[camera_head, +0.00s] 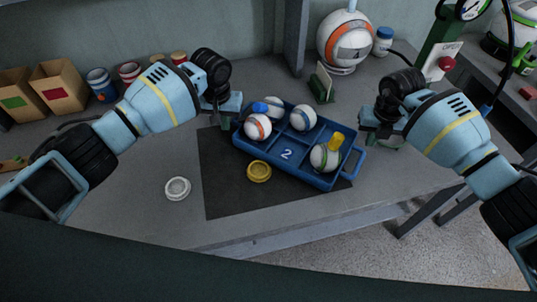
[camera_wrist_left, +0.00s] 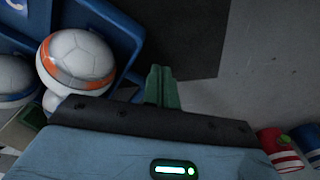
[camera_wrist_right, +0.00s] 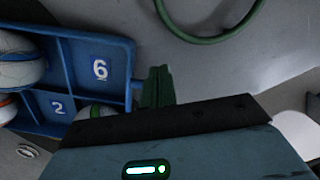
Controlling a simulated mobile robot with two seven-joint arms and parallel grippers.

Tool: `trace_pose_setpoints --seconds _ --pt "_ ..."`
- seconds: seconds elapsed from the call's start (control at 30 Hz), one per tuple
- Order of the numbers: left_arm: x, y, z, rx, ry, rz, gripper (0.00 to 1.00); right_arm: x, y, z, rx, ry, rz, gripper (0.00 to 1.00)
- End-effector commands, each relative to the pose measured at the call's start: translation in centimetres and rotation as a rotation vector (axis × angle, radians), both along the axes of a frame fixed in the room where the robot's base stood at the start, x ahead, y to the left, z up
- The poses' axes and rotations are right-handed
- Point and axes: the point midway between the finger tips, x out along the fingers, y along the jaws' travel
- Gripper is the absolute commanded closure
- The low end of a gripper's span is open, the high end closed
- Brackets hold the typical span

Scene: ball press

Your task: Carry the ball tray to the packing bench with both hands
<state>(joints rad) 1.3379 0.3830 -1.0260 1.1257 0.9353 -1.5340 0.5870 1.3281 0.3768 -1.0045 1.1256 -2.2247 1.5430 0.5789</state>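The blue ball tray (camera_head: 312,180) lies on a dark mat on the grey bench, holding several white balls in its compartments. An orange-striped ball (camera_head: 257,128) is at its left and a green-striped ball (camera_head: 322,158) near its right end. A tray handle (camera_head: 358,162) shows at the right end. My left gripper (camera_head: 226,121) is beside the tray's left end; its green fingers (camera_wrist_left: 162,88) look shut, empty and apart from the tray. My right gripper (camera_head: 372,136) is beyond the right end; its fingers (camera_wrist_right: 157,88) look shut beside the tray's corner. Contact there is unclear.
A yellow disc (camera_head: 259,171) and a white disc (camera_head: 177,189) lie in front of the tray. Cardboard boxes (camera_head: 60,86) and striped cans (camera_head: 101,84) stand back left. A large ball (camera_head: 345,42) stands at the back. The front bench strip is clear.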

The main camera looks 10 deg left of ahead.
Motion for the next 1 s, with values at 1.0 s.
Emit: trace_pose_setpoints --seconds 1.0 --pt "-0.2 0.4 2.7 0.003 -0.001 0.002 0.78 0.0 -0.4 -0.1 -0.005 0.002 -0.003 0.78"
